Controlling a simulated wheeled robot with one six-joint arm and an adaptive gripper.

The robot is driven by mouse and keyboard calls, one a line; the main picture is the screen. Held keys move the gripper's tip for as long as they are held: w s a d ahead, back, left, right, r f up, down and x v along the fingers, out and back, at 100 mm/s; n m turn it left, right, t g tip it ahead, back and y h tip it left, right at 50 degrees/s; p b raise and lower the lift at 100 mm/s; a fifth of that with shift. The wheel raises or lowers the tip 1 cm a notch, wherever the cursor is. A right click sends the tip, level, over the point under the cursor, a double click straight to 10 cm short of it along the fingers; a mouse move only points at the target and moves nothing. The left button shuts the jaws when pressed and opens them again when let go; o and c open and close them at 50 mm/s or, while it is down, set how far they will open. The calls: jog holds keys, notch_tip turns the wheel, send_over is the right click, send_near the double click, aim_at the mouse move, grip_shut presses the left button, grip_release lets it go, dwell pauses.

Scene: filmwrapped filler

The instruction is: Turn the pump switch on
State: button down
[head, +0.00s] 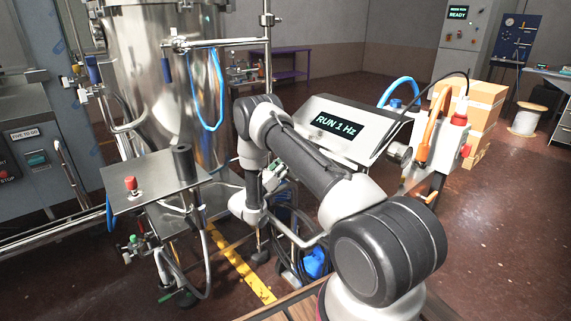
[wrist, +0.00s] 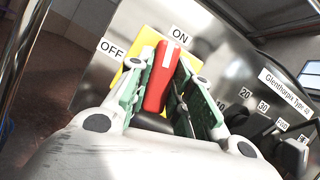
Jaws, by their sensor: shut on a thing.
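The pump switch shows in the wrist view as a red handle (wrist: 163,72) on a yellow plate (wrist: 147,38), on a metal panel. An ON label (wrist: 180,35) and an OFF label (wrist: 111,49) are above and left of it. The handle's white-marked end points toward ON. My gripper (wrist: 165,84) is shut on the handle, with a green-padded finger on each side. In the head view, the control box (head: 355,147) has a display (head: 336,124) reading "RUN 1 Hz". The switch is hidden there behind my arm.
A dial with number labels (wrist: 262,107) is right of the switch. A steel vessel (head: 150,85) and a small metal table (head: 140,190) stand to the left. Cardboard boxes (head: 480,105) and a cable spool (head: 526,121) are at the right. Hoses hang close to the box.

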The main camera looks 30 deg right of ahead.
jog(key=shift+f+m+g+h, duration=0.15)
jog(key=shift+m+g, duration=0.45)
jog(key=shift+m, duration=0.5)
jog(key=shift+r+m+g+h, duration=0.15)
jog(key=shift+m+g, duration=0.45)
jog(key=shift+m, duration=0.5)
jog(key=shift+f, duration=0.1)
jog(key=c, duration=1.3)
grip_release()
jog(key=shift+w, duration=0.1)
jog(key=v, duration=1.2)
